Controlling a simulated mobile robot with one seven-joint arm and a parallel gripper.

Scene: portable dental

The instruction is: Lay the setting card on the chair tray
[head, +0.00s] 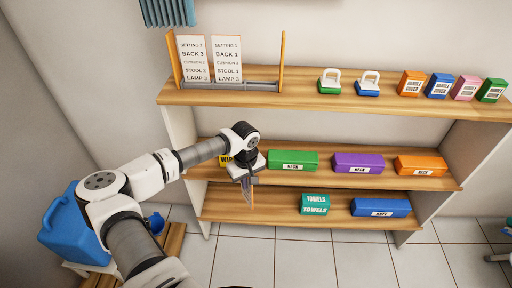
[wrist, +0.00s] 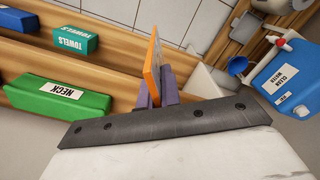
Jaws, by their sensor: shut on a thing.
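My gripper (head: 246,180) hangs in front of the middle shelf and is shut on a thin, flat piece with an orange edge, likely a setting card (head: 246,194). In the wrist view the card (wrist: 153,62) stands nearly edge-on between the fingers (wrist: 155,92), so its print cannot be read. Two other white cards, a left one (head: 193,58) and a right one (head: 227,58), both headed SETTING, stand in a rack (head: 262,86) on the top shelf. The rack's right part is empty. No chair tray can be made out.
The shelf unit (head: 330,97) holds green (head: 293,160), purple (head: 358,162) and orange (head: 420,165) neck boxes, with a towels box (head: 314,204) below. A yellow pack (head: 225,160) sits close behind my gripper. A blue water container (head: 62,228) stands lower left. Tiled floor lies open in front.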

